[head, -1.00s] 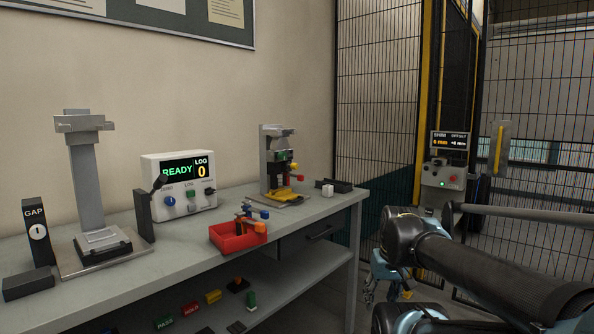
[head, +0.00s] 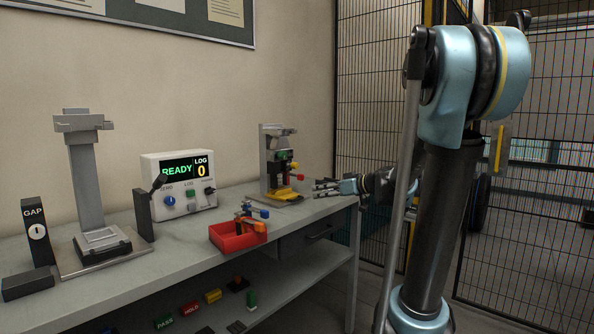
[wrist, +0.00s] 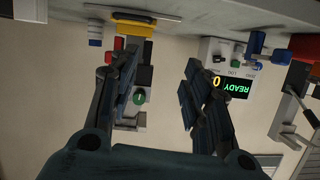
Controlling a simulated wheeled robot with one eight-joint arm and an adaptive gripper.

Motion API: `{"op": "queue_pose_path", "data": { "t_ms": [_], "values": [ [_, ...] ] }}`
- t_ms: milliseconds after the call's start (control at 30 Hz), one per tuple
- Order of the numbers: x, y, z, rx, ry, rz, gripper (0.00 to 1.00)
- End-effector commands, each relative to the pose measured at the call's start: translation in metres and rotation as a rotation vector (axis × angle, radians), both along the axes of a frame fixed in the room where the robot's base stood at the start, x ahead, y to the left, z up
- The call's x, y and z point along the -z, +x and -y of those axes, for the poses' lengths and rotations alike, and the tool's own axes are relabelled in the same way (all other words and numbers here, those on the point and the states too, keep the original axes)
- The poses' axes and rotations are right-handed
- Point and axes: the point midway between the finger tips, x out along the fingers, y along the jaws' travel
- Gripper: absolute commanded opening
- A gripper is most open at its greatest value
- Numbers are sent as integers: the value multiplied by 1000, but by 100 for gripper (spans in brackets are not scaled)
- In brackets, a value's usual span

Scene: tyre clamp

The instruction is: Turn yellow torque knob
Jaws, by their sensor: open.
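The yellow torque knob (head: 294,166) is a small round knob on the right side of a grey clamp stand (head: 266,160) at the bench's far end. A red knob (head: 297,177) sits just below it. My gripper (head: 316,188) is at the bench's right end, right of the stand and apart from it, with its fingers pointing left. The wrist view is upside down. There the gripper (wrist: 158,58) is open and empty, with the stand's green button (wrist: 139,98) between the fingers. I cannot make out the yellow knob there; the left finger may hide it.
A display box (head: 178,182) reads READY and 0. A red bin (head: 237,236) with coloured parts stands on the bench front. A tall grey stand (head: 87,185) is at the left. Mesh fencing (head: 375,90) stands behind my arm. Bench space between bin and clamp stand is narrow.

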Motion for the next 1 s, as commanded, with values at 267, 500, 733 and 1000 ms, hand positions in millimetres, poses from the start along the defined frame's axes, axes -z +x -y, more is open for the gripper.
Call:
{"op": "queue_pose_path", "data": {
  "t_ms": [267, 500, 733, 1000],
  "values": [
    [-38, 74, 11, 33, 97, 250, 44],
    [-48, 95, 16, 55, 120, 324, 44],
    [-49, 111, -3, 53, 121, 326, 44],
    [-48, 142, -39, 54, 120, 325, 44]
  ]
}}
